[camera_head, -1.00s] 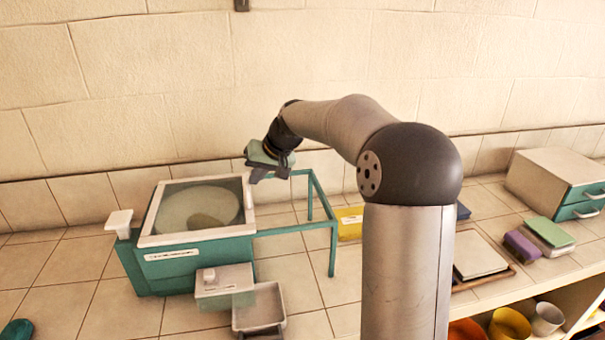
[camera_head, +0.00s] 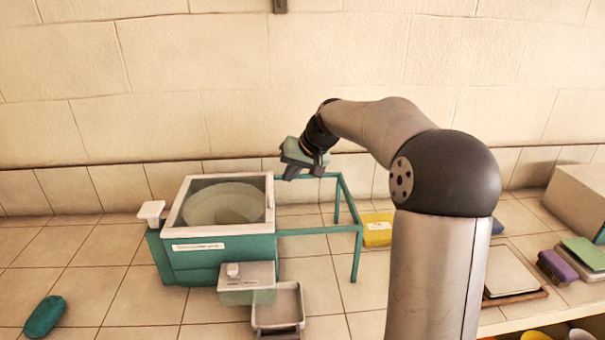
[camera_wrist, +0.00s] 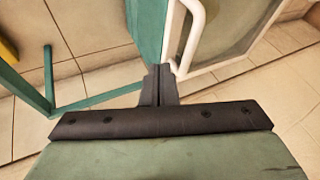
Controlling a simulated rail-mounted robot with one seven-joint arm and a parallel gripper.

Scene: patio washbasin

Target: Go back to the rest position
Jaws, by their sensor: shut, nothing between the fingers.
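My gripper (camera_head: 302,172) is up in the air above the right edge of the teal washbasin unit (camera_head: 222,258). In the wrist view my gripper (camera_wrist: 160,72) has its two dark fingers together with nothing between them. The basin has a white-framed clear lid (camera_head: 268,208), which lies shut over a round pale bowl (camera_head: 224,203). In the wrist view a white handle (camera_wrist: 190,40) on the lid frame shows just beyond the fingertips. I cannot tell the exact gap between them.
A teal open frame (camera_head: 357,250) stands right of the basin, close under my gripper. A small drawer box (camera_head: 247,278) and a grey tray (camera_head: 278,305) are in front. A yellow block (camera_head: 377,229), a white board (camera_head: 510,270) and a purple brush (camera_head: 557,266) lie right. A teal oval object (camera_head: 44,316) lies front left.

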